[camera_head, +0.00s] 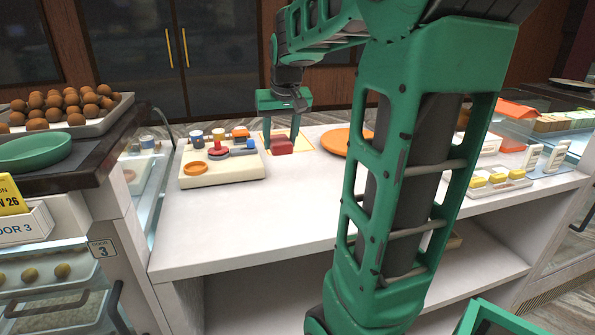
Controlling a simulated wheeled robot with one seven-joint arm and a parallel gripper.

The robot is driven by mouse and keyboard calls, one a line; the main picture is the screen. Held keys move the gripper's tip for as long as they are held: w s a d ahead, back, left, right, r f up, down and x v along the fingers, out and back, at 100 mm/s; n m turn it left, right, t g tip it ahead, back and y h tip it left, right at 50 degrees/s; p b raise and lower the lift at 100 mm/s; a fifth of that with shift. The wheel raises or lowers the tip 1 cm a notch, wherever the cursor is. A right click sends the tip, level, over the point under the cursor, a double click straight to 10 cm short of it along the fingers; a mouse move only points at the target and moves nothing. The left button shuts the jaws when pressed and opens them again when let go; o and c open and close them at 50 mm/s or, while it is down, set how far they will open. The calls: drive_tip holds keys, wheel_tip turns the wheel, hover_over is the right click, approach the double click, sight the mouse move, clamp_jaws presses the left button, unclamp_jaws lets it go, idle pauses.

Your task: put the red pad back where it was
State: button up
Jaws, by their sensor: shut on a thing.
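The red pad (282,146) is a small dark red block at the back of the white counter. It sits low over a yellow-edged square (306,145); I cannot tell whether it touches it. My green gripper (282,138) points down from above and is shut on the red pad, with one finger showing at its right side. The finger tips are partly hidden.
An orange round plate (345,142) lies just right of the yellow-edged square, partly behind my arm. A tray of yellow sweets (500,183) stands at the right. A tray of brown balls (100,126) is at the left. The counter front (250,225) is clear.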

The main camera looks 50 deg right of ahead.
drive_tip(key=d+f, duration=0.2)
drive_tip(key=d, duration=0.2)
drive_tip(key=w+d+f, duration=0.1)
drive_tip(key=d+f, duration=0.1)
drive_tip(key=d, duration=0.1)
drive_tip(key=w+d+f, duration=0.1)
drive_tip(key=d+f, duration=0.2)
drive_tip(key=d, duration=0.1)
drive_tip(key=shift+d, duration=0.3)
drive_tip(key=shift+f, duration=2)
drive_tip(key=shift+f, duration=0.1)
drive_tip(key=o, duration=1)
drive_tip(key=v, duration=1.2)
drive_tip(key=shift+a, duration=0.1)
